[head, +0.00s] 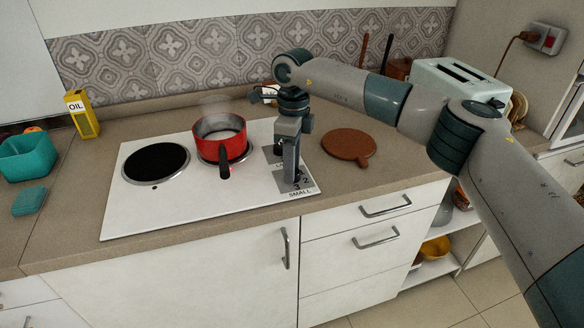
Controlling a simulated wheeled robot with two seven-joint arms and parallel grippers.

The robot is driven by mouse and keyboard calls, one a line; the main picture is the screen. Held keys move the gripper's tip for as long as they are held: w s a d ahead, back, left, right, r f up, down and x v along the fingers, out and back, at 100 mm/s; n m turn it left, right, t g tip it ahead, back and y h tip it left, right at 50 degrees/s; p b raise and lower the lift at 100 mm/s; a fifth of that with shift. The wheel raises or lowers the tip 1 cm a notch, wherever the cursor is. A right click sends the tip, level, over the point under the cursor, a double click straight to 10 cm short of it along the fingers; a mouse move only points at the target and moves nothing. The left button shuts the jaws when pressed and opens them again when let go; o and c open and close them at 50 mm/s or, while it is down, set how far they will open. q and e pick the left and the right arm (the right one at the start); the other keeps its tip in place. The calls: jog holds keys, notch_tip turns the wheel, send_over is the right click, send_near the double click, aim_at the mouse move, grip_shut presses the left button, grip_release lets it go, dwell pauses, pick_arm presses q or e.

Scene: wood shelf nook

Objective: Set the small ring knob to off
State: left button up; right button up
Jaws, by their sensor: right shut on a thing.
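The white cooktop (183,217) has a knob panel at its right end, with the word "SMALL" printed at its front edge. My right gripper (291,181) points down over the front part of this panel, shut on the small ring knob. The gripper hides the knob and most of its dial; a "2" and a "3" show beside the fingers. A red pot (221,150) with steam above it stands on the ring at the right, its dark handle toward the front. The large black ring (156,163) at the left is bare. My left gripper is not in view.
A round brown board (349,146) lies right of the cooktop, below my right arm. A toaster (462,82) stands at the back right. An oil carton (82,114), a teal tub (27,156) and a sponge (29,201) are at the left.

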jog(key=shift+r, duration=0.1)
jog(key=o, duration=1)
jog(key=shift+o, duration=0.2)
jog(key=shift+r, duration=0.35)
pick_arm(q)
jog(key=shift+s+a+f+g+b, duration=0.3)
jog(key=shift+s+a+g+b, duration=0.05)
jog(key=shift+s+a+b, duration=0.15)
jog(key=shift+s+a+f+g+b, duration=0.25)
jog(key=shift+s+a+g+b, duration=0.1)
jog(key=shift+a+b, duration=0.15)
pick_arm(e)
notch_tip(320, 180, up, 17)
jog(key=w, duration=0.1)
jog(key=shift+d+f, duration=0.15)
jog(key=shift+f, duration=0.05)
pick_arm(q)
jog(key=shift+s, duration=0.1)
